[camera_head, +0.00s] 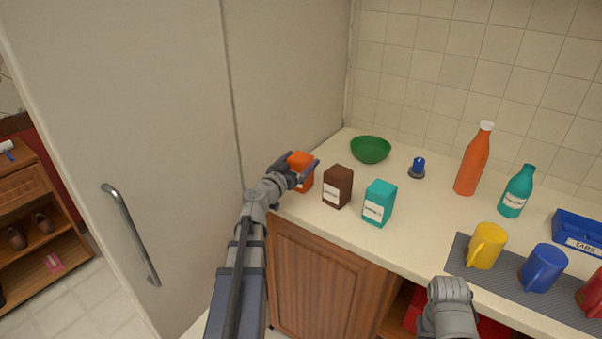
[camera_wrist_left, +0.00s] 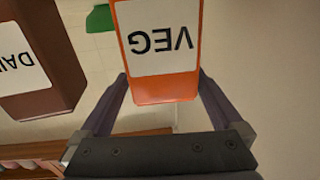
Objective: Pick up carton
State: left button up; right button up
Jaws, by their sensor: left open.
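An orange carton (camera_head: 301,169) stands upright on the counter at its left end, next to the tall pale panel. In the left wrist view the orange carton (camera_wrist_left: 165,88) has a white label reading VEG, upside down. My left gripper (camera_head: 299,167) is open, with one finger on each side of the orange carton. A brown carton (camera_head: 337,187) stands just to its right and also shows at the left of the wrist view (camera_wrist_left: 42,62). A teal carton (camera_head: 379,203) stands further right. Part of my right arm shows at the bottom; its fingers are not visible.
A green bowl (camera_head: 370,150) sits behind the cartons, with a small blue-topped item (camera_head: 417,167) beside it. An orange bottle (camera_head: 473,160) and a teal bottle (camera_head: 517,191) stand right. Yellow (camera_head: 486,247) and blue mugs (camera_head: 543,269) stand on a grey mat (camera_head: 505,284).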

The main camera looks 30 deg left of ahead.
aim_at(306, 154)
pick_arm(q)
jog(key=w, duration=0.4)
jog(key=shift+a, duration=0.1)
jog(key=shift+s, duration=0.1)
jog(key=shift+c, duration=0.2)
jog(key=c, duration=1.5)
